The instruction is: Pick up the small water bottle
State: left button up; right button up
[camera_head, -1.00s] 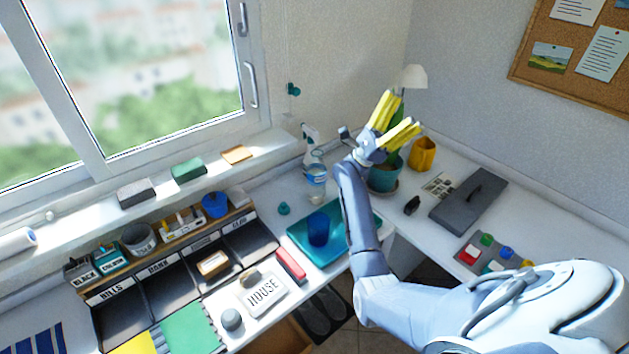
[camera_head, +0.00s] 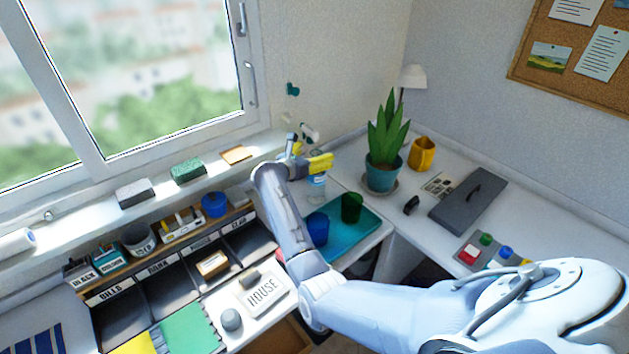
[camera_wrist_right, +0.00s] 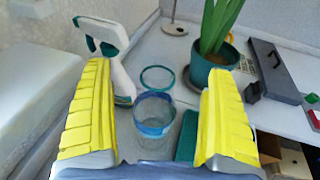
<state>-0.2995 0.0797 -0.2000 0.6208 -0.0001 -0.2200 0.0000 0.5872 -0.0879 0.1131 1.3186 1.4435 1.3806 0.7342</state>
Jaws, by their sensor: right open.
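The small water bottle (camera_head: 316,184), clear with a blue band, stands on the white desk just left of the teal tray; its upper part is hidden by my right gripper (camera_head: 307,153) in the head view. In the right wrist view a clear round vessel with a blue band (camera_wrist_right: 155,122) and a teal ring above it lies between the yellow fingers; it looks like the bottle. My right gripper (camera_wrist_right: 155,80) is open, with nothing seen held. Whether it touches the bottle I cannot tell. My left gripper is not in view.
A spray bottle (camera_wrist_right: 116,68) stands close by the left finger. The teal tray (camera_head: 352,246) holds a blue cup (camera_head: 317,229) and a green cup (camera_head: 351,207). A potted plant (camera_head: 382,172) stands behind, right. The window sill (camera_head: 130,211) is on the left.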

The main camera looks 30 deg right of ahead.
aim_at(310, 176)
jog(key=shift+g+y, duration=0.6)
jog(key=shift+y, duration=0.1)
jog(key=a+f, duration=0.1)
jog(key=f, duration=0.1)
jog(key=s+a+f, duration=0.1)
jog(key=a+f, duration=0.1)
jog(key=f, duration=0.1)
jog(key=a+f, duration=0.1)
jog(key=f, duration=0.1)
jog(key=shift+s+a+f, duration=0.15)
jog(key=shift+s+a, duration=0.2)
jog(key=x, duration=0.7)
jog(key=shift+f, duration=0.1)
jog(key=c, duration=1.5)
jog(key=shift+c, duration=0.9)
